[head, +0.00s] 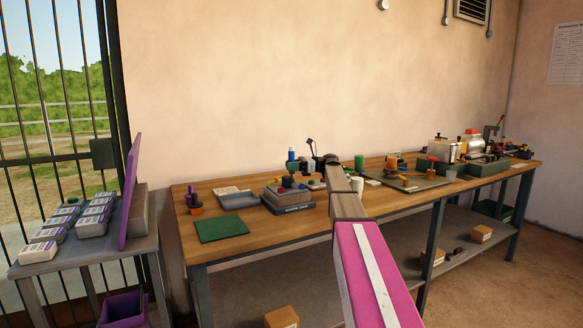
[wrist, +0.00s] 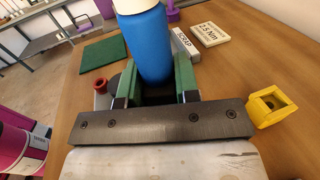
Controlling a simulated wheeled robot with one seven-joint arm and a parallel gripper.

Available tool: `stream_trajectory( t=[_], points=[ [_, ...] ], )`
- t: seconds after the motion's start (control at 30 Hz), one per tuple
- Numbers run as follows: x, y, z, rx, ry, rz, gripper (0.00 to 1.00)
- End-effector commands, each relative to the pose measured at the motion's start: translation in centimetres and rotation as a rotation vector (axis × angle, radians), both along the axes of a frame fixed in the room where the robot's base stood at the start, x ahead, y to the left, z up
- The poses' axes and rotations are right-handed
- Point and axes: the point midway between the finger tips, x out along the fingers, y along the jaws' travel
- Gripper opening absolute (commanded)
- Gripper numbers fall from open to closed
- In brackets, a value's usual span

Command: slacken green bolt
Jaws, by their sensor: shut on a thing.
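In the wrist view my gripper (wrist: 153,85) has green fingers on both sides of a blue cylinder (wrist: 145,45) with a pale top and is shut on it. The blue cylinder stands up between the fingers; its lower end is hidden by the gripper. In the head view the blue cylinder (head: 291,155) is above the grey fixture block (head: 290,196) on the workbench, with my gripper (head: 294,166) around it. I cannot make out a green bolt for certain; small coloured knobs on the block are too small to tell apart.
A green mat (head: 221,228) and grey tray (head: 238,199) lie left of the block. A green cylinder (head: 359,161) stands to the right. The wrist view shows a yellow bracket (wrist: 270,105), a red ring (wrist: 101,85) and a "2.5 Nm" plate (wrist: 208,35).

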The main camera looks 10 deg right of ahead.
Motion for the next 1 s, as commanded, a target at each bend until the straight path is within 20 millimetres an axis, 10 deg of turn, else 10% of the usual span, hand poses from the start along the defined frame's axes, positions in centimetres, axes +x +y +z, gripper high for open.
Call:
stream_trajectory(
  t=[0.3,0.33,0.4,0.77,1.0],
  points=[
    [0.2,0.0,0.0,0.001,-0.001,0.032,0.0],
    [0.0,0.0,0.0,0.001,-0.001,0.028,0.39],
    [0.0,0.0,0.0,0.001,-0.001,0.027,0.59],
    [0.1,-0.5,0.0,0.0,-0.001,0.025,0.59],
    [0.4,-4.1,0.0,0.0,-0.001,0.023,0.59]
  ],
)
